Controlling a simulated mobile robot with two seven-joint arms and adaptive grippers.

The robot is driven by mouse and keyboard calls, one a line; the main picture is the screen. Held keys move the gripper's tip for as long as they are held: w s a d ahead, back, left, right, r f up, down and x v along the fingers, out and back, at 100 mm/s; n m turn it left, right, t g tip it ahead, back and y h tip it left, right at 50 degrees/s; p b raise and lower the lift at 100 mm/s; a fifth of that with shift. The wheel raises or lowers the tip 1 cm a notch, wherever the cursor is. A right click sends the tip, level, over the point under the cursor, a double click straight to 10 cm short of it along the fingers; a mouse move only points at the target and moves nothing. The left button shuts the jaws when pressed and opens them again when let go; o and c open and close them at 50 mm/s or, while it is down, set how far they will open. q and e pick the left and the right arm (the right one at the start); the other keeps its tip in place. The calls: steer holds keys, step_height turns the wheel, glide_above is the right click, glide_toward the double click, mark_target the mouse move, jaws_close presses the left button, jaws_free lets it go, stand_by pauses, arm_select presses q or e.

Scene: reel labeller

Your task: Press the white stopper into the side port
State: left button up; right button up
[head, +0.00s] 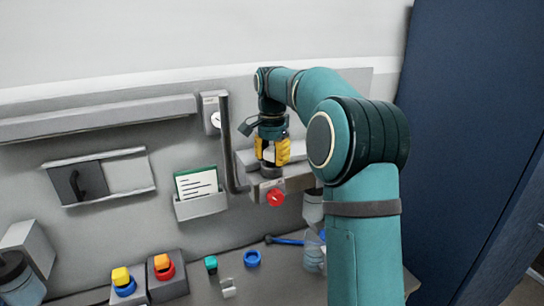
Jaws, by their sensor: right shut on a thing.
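My right gripper (272,160) points down over a grey ledge right of the picture's middle. Its yellow fingers are shut on a small white piece (269,152), which looks like the white stopper; the fingers cover most of it. A dark round part shows just below the fingertips, and I cannot tell whether the piece touches it. I cannot make out the side port for certain. My left gripper is not in view.
A red knob (276,198) sits on the ledge's front, beside a dark upright pipe (229,145). A card holder (201,206) hangs left. Below stand yellow (121,277) and red (164,267) buttons, a teal-topped piece (211,265), a blue ring (253,258) and a clear cup (314,255).

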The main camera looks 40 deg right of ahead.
steer(key=shift+f+p, duration=0.35)
steer(key=shift+p, duration=0.3)
stand_by(1.5)
steer(key=o, duration=1.2)
steer(key=shift+s, duration=0.1)
steer(key=shift+r, duration=0.1)
step_height(320, 180, up, 12)
steer(key=shift+f, duration=0.1)
